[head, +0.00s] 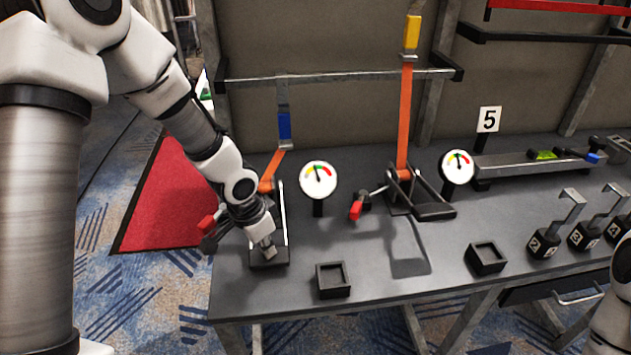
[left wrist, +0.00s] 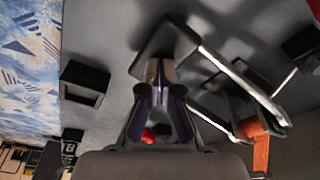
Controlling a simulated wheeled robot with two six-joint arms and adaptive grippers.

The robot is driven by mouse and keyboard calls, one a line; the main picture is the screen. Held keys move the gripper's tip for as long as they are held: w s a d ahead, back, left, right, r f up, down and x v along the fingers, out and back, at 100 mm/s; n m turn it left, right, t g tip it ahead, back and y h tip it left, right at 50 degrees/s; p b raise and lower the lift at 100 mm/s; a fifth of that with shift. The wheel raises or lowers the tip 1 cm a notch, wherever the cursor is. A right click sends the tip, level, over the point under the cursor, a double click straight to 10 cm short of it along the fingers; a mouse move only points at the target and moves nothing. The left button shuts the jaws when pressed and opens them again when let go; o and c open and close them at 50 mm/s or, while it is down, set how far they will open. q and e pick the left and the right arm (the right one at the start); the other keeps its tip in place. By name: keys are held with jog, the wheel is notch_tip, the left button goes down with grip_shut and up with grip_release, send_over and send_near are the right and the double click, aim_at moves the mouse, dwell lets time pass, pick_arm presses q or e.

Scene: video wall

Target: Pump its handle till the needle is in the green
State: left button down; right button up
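A pump with a blue-gripped handle (head: 284,126) on an orange lever stands at the left of the bench. A second pump has a yellow-gripped handle (head: 411,34) on a tall, nearly upright orange lever. A round gauge (head: 318,180) with coloured bands stands beside the blue-handled pump. Another gauge (head: 457,166) stands beside the yellow-handled one. The needle readings are too small to tell. My left gripper (head: 267,250) points down at the black foot of the left pump, below its handle. In the left wrist view its fingertips (left wrist: 160,70) look together, with nothing clearly between them.
The grey bench (head: 385,270) carries two small black trays (head: 333,280) (head: 487,259) near its front. Numbered black weights with hooks (head: 545,243) stand at the right. A number 5 sign (head: 489,120) stands behind. A metal rail (head: 340,77) crosses behind the levers.

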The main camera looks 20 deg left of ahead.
notch_tip(320, 180, up, 10)
jog(key=p, duration=0.9)
jog(key=shift+p, duration=0.35)
jog(key=shift+f, duration=0.1)
